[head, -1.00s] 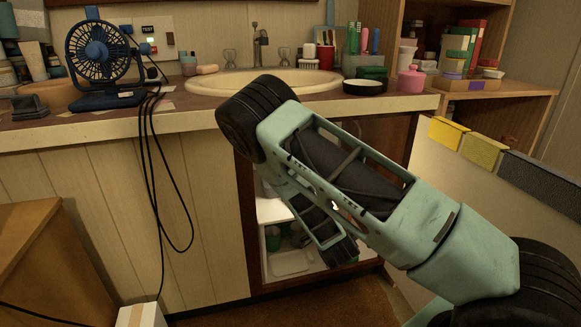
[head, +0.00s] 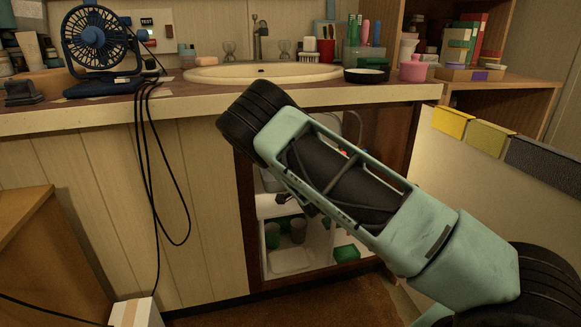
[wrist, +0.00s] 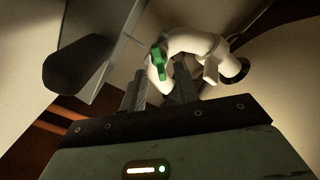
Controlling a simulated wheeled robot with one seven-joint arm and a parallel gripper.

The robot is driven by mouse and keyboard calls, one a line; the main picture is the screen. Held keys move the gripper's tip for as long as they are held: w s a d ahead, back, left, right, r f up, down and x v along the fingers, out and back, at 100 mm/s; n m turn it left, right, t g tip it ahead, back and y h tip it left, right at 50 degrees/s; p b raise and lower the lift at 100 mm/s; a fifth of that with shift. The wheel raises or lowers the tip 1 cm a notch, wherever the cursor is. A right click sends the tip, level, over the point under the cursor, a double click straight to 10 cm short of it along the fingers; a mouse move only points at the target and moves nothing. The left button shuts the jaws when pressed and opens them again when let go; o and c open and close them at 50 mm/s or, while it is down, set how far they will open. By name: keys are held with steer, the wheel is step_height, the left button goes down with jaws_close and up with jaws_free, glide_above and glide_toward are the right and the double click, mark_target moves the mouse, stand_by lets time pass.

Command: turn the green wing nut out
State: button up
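The green wing nut (wrist: 158,58) shows in the wrist view, small and bright, against a curved white pipe (wrist: 196,46). My gripper (wrist: 159,80) is open, with its two dark fingers apart and a gap between them. The wing nut appears just beyond the fingertips, in line with the gap. I cannot tell whether either finger touches it. No wing nut can be made out in the head view, where my arm covers much of the open cabinet (head: 290,262) under the sink.
A flat panel with a dark rounded end (wrist: 75,72) stands left of the fingers in the wrist view. The cabinet holds a white tray (head: 292,262) and green items. The sink (head: 262,73) is above. A fan (head: 100,45) stands on the counter, its black cables hanging down the front.

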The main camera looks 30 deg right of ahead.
steer(key=shift+x, duration=1.2)
jaws_close()
steer(key=shift+a+n+p, duration=0.1)
steer(key=shift+n+p, duration=1)
steer(key=shift+n, duration=2.4)
steer(key=shift+a+n+p, duration=0.15)
steer(key=shift+n+p, duration=0.95)
steer(key=shift+n, duration=2.4)
steer(key=shift+r, duration=0.1)
